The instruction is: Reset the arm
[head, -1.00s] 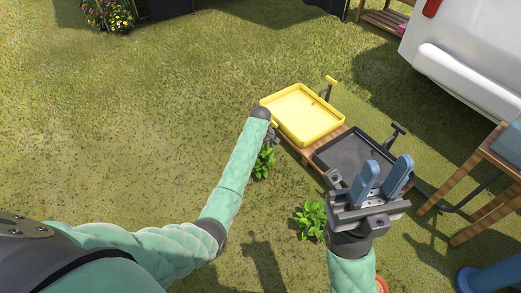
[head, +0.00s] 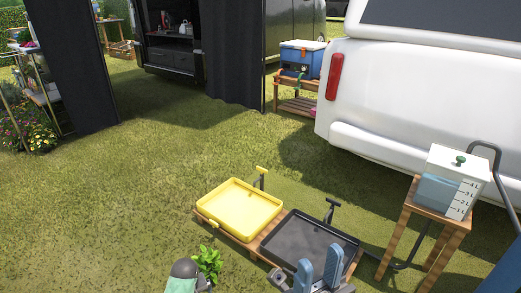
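My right gripper (head: 318,268) is at the bottom edge, in front of the black tray. Its two blue fingers point up and stand apart with nothing seen between them, so it is open and empty. My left arm's end (head: 186,270) shows at the bottom, left of the green plant. The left gripper's fingers are hidden behind the wrist or too small to make out.
A yellow tray (head: 240,207) and a black tray (head: 309,244) sit on a low wooden stand. A green plant (head: 208,262) is in front. A water tank (head: 452,182) stands on a wooden stool (head: 426,222) at right. A white vehicle (head: 400,110) is behind. Grass at left is clear.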

